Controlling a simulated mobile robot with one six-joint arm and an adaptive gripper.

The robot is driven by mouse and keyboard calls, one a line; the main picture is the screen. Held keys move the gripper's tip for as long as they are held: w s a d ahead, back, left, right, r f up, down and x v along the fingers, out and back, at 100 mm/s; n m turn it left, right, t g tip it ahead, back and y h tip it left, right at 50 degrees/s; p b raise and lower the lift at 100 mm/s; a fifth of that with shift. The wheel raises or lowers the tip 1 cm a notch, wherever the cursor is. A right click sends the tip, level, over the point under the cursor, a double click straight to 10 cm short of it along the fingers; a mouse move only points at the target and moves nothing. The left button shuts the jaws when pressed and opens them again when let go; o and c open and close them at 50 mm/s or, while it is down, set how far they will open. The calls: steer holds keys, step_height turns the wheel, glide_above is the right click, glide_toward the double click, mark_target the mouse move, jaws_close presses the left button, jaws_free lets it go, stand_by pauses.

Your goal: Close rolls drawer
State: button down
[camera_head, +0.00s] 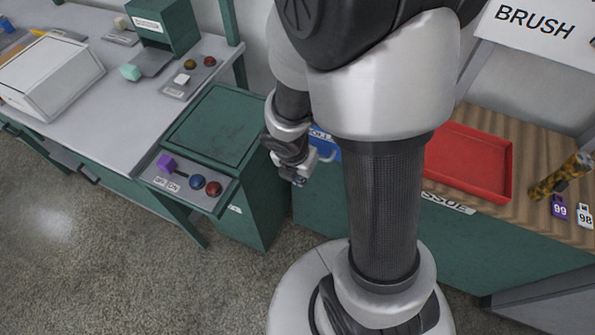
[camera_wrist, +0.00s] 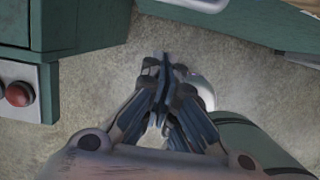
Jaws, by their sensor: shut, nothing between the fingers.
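My gripper (camera_head: 299,178) hangs pointing down in the gap between the green cabinet and the bench on the right. It is shut and empty; its closed fingers also show in the wrist view (camera_wrist: 165,68), over bare floor. Behind it in the head view is a blue piece (camera_head: 326,146) with a partly covered label, largely hidden by my arm. I cannot tell clearly whether this is the rolls drawer, or how far any drawer stands out. The bench's green front (camera_head: 316,196) shows below the blue piece.
A red tray (camera_head: 470,158) lies on the wooden benchtop. The speckled floor (camera_head: 120,270) at left is clear.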

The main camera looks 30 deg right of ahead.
steer(key=shift+w+d+f+p, duration=0.25)
steer(key=shift+w+d, duration=0.45)
steer(key=shift+d, duration=0.2)
steer(key=shift+w+d+f+p, duration=0.1)
steer(key=shift+w+d+f, duration=0.15)
steer(key=shift+w+d, duration=0.55)
steer(key=shift+s+d, duration=0.1)
steer(key=shift+s, duration=0.05)
